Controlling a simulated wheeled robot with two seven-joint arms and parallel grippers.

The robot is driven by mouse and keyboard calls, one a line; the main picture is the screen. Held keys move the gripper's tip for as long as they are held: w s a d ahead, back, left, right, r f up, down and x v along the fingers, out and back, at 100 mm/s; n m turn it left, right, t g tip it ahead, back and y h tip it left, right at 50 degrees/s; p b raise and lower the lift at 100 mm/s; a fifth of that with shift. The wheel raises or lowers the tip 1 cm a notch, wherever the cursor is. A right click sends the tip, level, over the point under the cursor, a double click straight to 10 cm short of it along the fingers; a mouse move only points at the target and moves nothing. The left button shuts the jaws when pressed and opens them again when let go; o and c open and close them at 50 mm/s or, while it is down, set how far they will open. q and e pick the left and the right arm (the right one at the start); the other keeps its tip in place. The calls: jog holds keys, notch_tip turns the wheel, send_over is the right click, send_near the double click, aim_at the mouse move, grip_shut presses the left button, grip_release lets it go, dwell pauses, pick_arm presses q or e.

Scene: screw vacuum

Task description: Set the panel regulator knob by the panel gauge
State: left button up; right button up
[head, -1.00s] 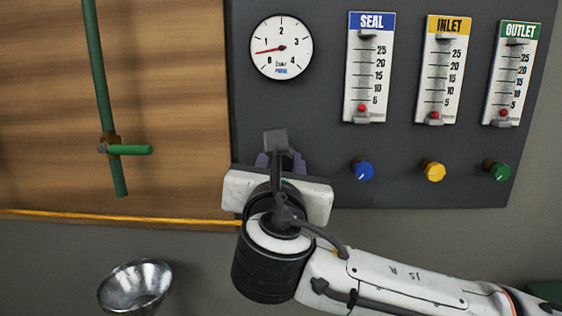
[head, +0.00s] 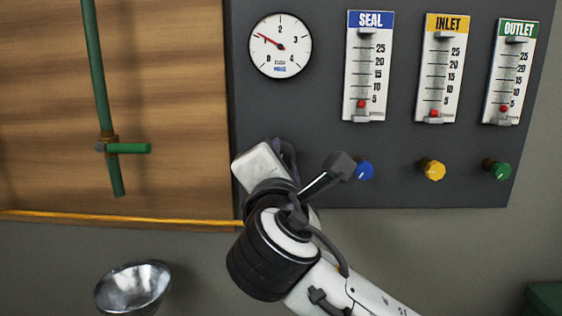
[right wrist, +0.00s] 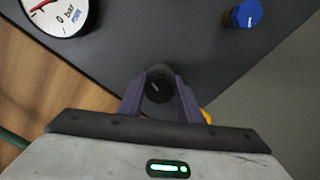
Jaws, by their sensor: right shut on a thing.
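The panel gauge (head: 281,46) is a round white dial at the upper left of the dark panel; it is also partly visible in the right wrist view (right wrist: 58,14). Its red needle points up and left, at about 1 bar. The regulator knob (right wrist: 158,88) is black with a pale mark and sits between the purple fingers of my right gripper (right wrist: 160,95). My right gripper is shut on it and tilted in the head view, where its own body hides the knob. My left gripper is not in view.
Blue (head: 364,169), yellow (head: 433,169) and green (head: 497,169) knobs sit right of my gripper, below the SEAL (head: 368,68), INLET (head: 440,70) and OUTLET (head: 512,70) meters. A green pipe (head: 97,60) and a metal bowl (head: 133,287) are at left.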

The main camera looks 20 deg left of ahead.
jog(key=shift+f+m, duration=0.1)
jog(key=shift+m, duration=1.5)
jog(key=o, duration=1)
jog(key=shift+o, duration=0.2)
jog(key=v, duration=1)
jog(key=shift+s+b, duration=0.2)
jog(key=shift+b, duration=0.1)
